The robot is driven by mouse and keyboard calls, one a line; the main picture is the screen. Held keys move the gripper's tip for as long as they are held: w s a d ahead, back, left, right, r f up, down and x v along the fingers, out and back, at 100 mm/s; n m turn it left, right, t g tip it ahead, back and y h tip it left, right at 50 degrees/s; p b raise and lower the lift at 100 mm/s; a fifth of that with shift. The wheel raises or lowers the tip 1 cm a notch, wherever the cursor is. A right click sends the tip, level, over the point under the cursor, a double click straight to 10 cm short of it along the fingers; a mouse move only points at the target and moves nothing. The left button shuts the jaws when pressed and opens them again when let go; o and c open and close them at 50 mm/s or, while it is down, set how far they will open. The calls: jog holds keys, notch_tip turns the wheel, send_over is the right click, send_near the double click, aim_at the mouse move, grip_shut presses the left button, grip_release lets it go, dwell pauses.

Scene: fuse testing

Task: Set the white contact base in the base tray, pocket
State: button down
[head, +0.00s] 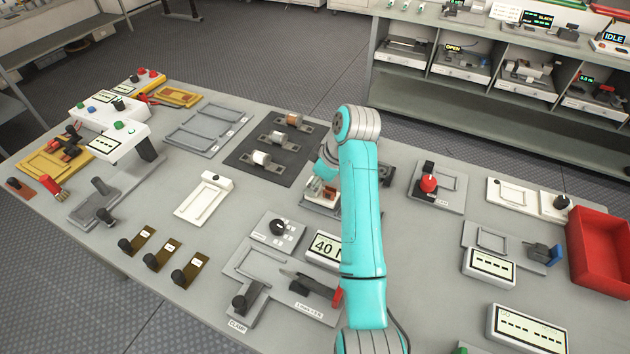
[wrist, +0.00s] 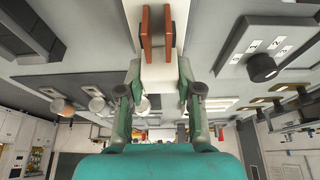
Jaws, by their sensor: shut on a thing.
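My gripper (wrist: 157,92) is shut on the white contact base (wrist: 158,76), with one finger on each side of it. Two reddish-brown contact plates stand up from the base, side by side and apart. In the head view the base (head: 316,193) shows just left of my teal arm, over the middle of the bench; the arm hides part of it. I cannot tell whether it touches what lies below. A grey tray (head: 183,142) with several shallow rectangular pockets lies at the back left. Its label is too small to read, so I cannot confirm it is the base tray.
A dark mat (head: 240,158) with cylindrical parts on metal holders lies between the grey tray and my arm. A white fixture (head: 196,207), a dial box (head: 271,234) and a display reading 40 (head: 322,246) stand nearer. A red bin (head: 598,262) is at right.

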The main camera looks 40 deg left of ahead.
jog(key=shift+f, duration=0.75)
dwell(0.3)
jog(key=c, duration=0.7)
grip_release()
